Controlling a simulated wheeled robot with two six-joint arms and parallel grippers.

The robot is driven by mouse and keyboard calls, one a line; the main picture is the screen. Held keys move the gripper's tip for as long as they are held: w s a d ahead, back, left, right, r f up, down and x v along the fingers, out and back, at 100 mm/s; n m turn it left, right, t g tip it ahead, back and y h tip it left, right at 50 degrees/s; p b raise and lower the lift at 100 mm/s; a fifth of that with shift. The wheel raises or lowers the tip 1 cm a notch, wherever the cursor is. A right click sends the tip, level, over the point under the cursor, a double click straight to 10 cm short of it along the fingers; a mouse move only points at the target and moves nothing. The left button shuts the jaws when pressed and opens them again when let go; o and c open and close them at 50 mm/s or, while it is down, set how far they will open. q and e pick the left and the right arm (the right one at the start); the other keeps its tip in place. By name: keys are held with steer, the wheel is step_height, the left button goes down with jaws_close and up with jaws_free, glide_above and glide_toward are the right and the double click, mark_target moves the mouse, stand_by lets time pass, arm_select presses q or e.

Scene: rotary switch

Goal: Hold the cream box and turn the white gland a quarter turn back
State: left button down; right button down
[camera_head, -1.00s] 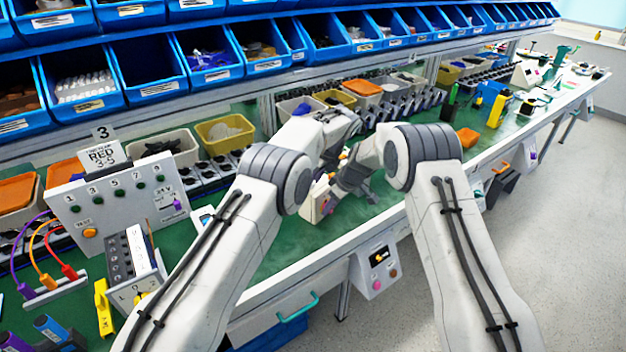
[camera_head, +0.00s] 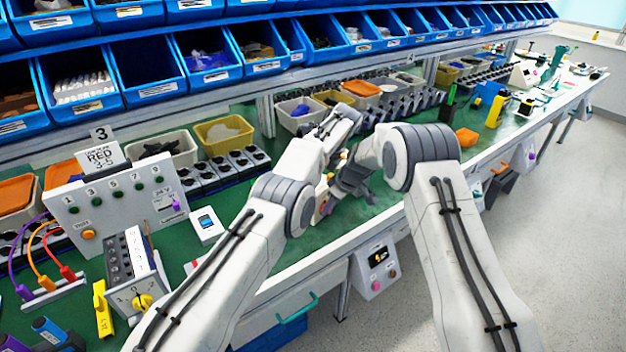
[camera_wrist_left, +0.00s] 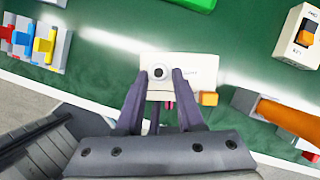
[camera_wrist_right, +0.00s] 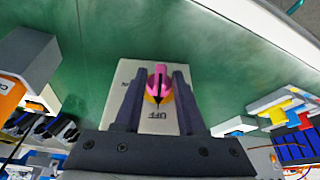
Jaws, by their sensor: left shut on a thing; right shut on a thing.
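The cream box (camera_wrist_right: 128,78) has a face lettered OFF with a pink-and-yellow knob (camera_wrist_right: 160,84) in the right wrist view. My right gripper (camera_wrist_right: 159,73) is shut on this knob, one finger on each side. In the left wrist view the box (camera_wrist_left: 205,65) shows its side with the round white gland (camera_wrist_left: 160,71), which has a dark centre. My left gripper (camera_wrist_left: 162,76) has its fingertips on both sides of the gland and is shut on it. In the head view my arms mostly hide the box (camera_head: 320,206); whether it touches the bench is unclear.
A grey panel with green buttons (camera_head: 118,200) and a switch box with a yellow knob (camera_head: 143,300) stand at the left. Bins and black sockets line the back.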

arm_select(q)
steer(key=c, duration=0.5)
jaws_free()
steer(key=shift+m, duration=0.4)
steer(key=m, duration=0.1)
steer(key=m+t+h, duration=0.1)
steer(key=shift+s+a+m, duration=0.2)
steer(key=shift+m, duration=0.2)
steer(key=m, duration=0.1)
steer(key=m+h, duration=0.1)
steer(key=m, duration=0.1)
steer(key=shift+s+a+m+t, duration=0.15)
steer(key=shift+a+m+t, duration=0.05)
steer(key=shift+m+t, duration=0.1)
steer(key=v, duration=1.2)
steer(key=shift+a, duration=0.1)
